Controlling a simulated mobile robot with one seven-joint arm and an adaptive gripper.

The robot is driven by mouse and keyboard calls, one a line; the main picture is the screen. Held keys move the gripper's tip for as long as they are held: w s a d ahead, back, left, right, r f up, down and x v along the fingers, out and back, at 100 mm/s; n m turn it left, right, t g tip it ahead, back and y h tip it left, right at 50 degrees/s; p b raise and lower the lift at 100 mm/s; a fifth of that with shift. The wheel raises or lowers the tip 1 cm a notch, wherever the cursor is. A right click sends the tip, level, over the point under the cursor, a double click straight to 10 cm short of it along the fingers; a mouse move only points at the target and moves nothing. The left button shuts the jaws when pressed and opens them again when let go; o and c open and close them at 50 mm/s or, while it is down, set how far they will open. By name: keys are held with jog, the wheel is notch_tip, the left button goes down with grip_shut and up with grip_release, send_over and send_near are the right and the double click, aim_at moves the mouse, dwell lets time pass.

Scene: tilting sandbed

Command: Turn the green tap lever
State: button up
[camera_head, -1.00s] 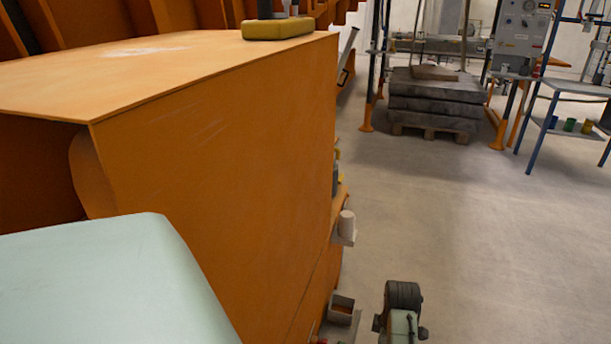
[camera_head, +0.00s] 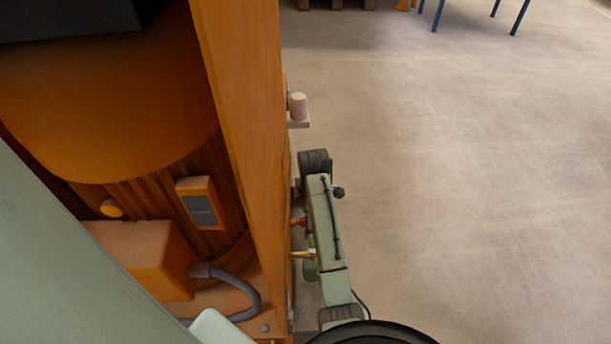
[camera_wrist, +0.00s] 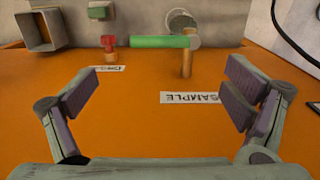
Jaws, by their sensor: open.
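The green tap lever (camera_wrist: 160,42) lies level across the upper middle of the wrist view. Its right end meets a brass tap (camera_wrist: 187,60) on the orange panel. In the head view the lever (camera_head: 311,242) is a small green piece beside my arm, with the brass tap (camera_head: 303,254) next to it. My gripper (camera_wrist: 163,85) is open and empty. In the wrist view its two fingers stand wide apart, with the lever beyond their tips and between them in width. I see no contact with it. In the head view I cannot make out the fingers.
A red knob (camera_wrist: 109,42) sits left of the lever, and a square metal box (camera_wrist: 42,31) is at the upper left. An upside-down SAMPLE label (camera_wrist: 190,97) is on the panel. A dark cable (camera_wrist: 290,35) hangs at right. Open floor (camera_head: 460,180) lies right of the orange housing (camera_head: 250,120).

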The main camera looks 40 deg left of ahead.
notch_tip(320, 180, down, 10)
jog(key=shift+d+f, duration=0.1)
jog(key=shift+c, duration=0.4)
jog(key=c, duration=1.6)
